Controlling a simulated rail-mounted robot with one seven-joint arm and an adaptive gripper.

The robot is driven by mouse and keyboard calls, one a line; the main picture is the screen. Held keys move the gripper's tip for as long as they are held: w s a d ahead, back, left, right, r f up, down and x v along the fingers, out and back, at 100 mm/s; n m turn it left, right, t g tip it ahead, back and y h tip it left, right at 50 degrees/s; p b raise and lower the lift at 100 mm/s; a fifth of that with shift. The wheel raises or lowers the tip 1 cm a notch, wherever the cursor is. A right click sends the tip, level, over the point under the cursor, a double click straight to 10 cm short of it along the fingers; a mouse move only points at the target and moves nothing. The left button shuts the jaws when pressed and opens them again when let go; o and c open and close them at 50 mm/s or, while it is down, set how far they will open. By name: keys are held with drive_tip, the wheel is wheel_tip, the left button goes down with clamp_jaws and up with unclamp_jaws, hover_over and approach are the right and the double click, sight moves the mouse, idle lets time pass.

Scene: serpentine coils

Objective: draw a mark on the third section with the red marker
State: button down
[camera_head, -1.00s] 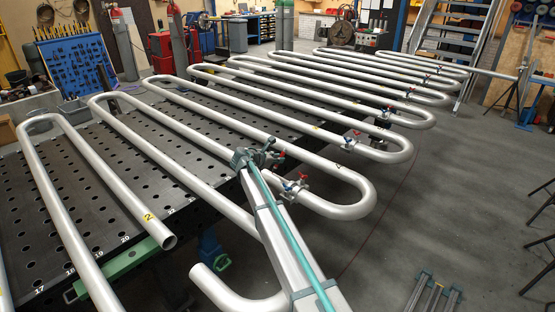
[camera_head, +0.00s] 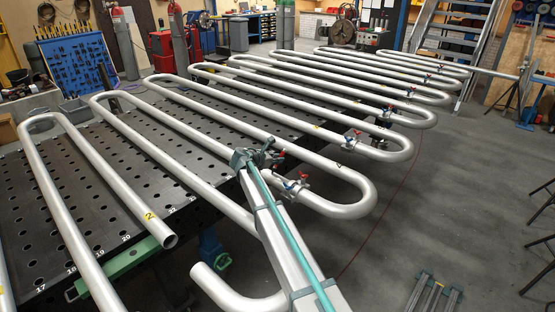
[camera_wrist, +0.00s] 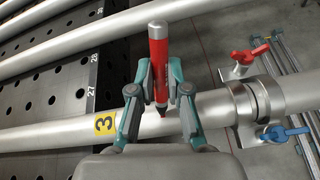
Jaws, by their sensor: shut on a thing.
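My gripper (camera_wrist: 161,95) is shut on the red marker (camera_wrist: 158,62) in the wrist view. The marker has a pale top and a dark lower part, and its tip points down. The tip is over a silver pipe (camera_wrist: 60,138) that carries a yellow label "3" (camera_wrist: 105,124), just right of the label. I cannot tell whether the tip touches the pipe, and no clear mark shows. In the head view my gripper (camera_head: 255,158) is over the coil (camera_head: 225,205) near its front bend; the marker cannot be made out there.
A clamp (camera_wrist: 250,95) with red and blue handles grips the pipe right of the marker. The coils lie on a black perforated table (camera_head: 90,225). A yellow label "2" (camera_head: 150,215) marks another pipe end. Open grey floor (camera_head: 440,190) lies to the right.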

drive_tip(key=shift+r+p, duration=1.65)
drive_tip(key=shift+r, duration=1.35)
